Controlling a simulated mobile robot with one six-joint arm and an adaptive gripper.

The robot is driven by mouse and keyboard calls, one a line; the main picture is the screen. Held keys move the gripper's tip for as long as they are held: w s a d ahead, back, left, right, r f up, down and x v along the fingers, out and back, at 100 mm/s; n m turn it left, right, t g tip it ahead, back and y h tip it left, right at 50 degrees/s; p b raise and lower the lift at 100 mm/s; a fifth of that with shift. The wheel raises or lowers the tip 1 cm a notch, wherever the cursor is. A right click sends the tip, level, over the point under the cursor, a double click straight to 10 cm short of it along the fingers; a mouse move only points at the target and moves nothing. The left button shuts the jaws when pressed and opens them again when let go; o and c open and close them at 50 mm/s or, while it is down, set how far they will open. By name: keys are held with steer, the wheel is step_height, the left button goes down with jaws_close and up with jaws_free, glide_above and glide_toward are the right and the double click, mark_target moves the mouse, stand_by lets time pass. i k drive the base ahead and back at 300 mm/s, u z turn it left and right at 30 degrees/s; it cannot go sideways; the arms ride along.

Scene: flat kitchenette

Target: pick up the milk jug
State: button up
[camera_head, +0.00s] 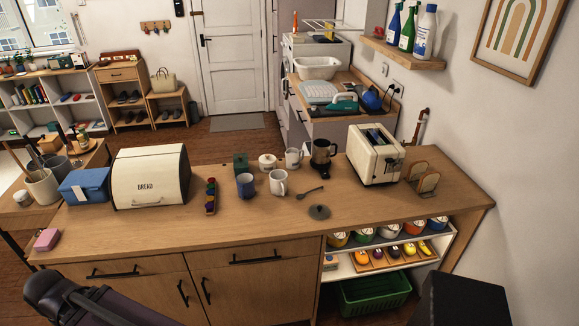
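A white jug-like vessel with a handle (293,158) stands upright toward the back of the wooden counter, between a lidded white pot (267,162) and a dark coffee maker (322,156). A similar white mug-like vessel (278,182) stands nearer the front. At this size I cannot tell for certain which of the two is the milk jug. Both stand free on the counter with nothing holding them. My gripper is not in view.
A blue mug (245,186), a spoon (310,192) and a grey-green lid (319,211) lie close by. The bread bin (150,177) stands left and the toaster (375,155) right. The counter's front strip (240,237) is mostly clear.

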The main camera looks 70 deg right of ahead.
mark_target(292, 161)
steer(key=k, duration=1.4)
steer(key=z, duration=2.05)
steer(key=i, duration=1.05)
steer(key=u, duration=0.1)
